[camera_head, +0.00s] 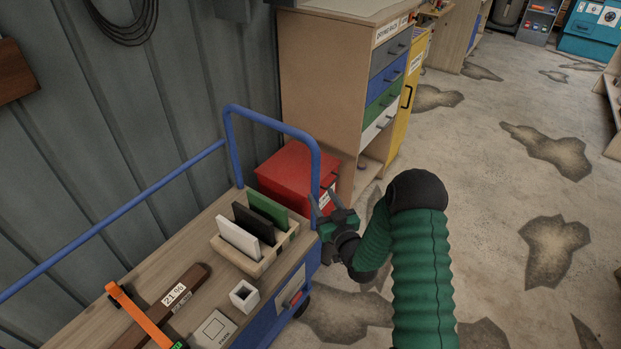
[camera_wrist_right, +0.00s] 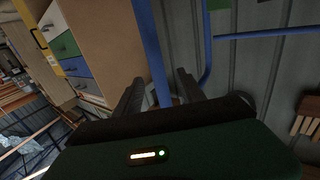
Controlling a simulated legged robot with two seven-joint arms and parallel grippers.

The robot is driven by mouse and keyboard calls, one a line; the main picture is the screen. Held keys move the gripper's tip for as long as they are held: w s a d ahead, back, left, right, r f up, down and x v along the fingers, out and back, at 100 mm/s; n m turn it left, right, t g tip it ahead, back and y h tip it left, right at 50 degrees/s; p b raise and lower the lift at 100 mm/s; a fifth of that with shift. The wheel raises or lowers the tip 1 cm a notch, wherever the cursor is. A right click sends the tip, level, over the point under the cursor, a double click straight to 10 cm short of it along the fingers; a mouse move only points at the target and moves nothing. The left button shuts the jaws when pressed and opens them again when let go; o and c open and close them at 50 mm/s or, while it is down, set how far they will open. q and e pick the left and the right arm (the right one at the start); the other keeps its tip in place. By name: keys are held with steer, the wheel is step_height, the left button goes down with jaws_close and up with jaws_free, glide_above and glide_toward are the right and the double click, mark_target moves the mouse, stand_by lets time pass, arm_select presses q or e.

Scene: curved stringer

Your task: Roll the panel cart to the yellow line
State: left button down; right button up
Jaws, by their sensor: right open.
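The panel cart (camera_head: 265,325) stands at the lower left in the head view, with a wooden top and blue sides. Its blue tube handle (camera_head: 272,122) rises at the far end; it also shows in the wrist view (camera_wrist_right: 149,40). A wooden rack (camera_head: 262,263) on the cart holds a white, a black and a green panel upright. My right gripper (camera_head: 323,203) is at the handle's right upright. It is open, and in the wrist view the blue tube runs between its fingers (camera_wrist_right: 159,85). Whether they touch is unclear. My left gripper is out of view. No yellow line shows.
A red box (camera_head: 290,176) sits beyond the handle, by a drawer cabinet (camera_head: 320,85). A yellow cabinet (camera_head: 405,100) stands behind that. A grey corrugated wall (camera_head: 100,110) runs along the cart's left. Stained concrete floor (camera_head: 490,210) is open to the right.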

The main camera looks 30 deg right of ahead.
mark_target(312, 178)
steer(key=w+d, duration=0.1)
steer(key=w, duration=0.5)
steer(key=w+d, duration=0.1)
steer(key=w, duration=0.2)
steer(key=shift+d+f, duration=0.25)
steer(key=shift+d, duration=0.05)
steer(key=shift+w+a+r, duration=0.15)
steer(key=shift+w+a, duration=0.05)
steer(key=shift+w, duration=0.2)
steer(key=shift+d, duration=0.2)
steer(key=c, duration=0.5)
jaws_close()
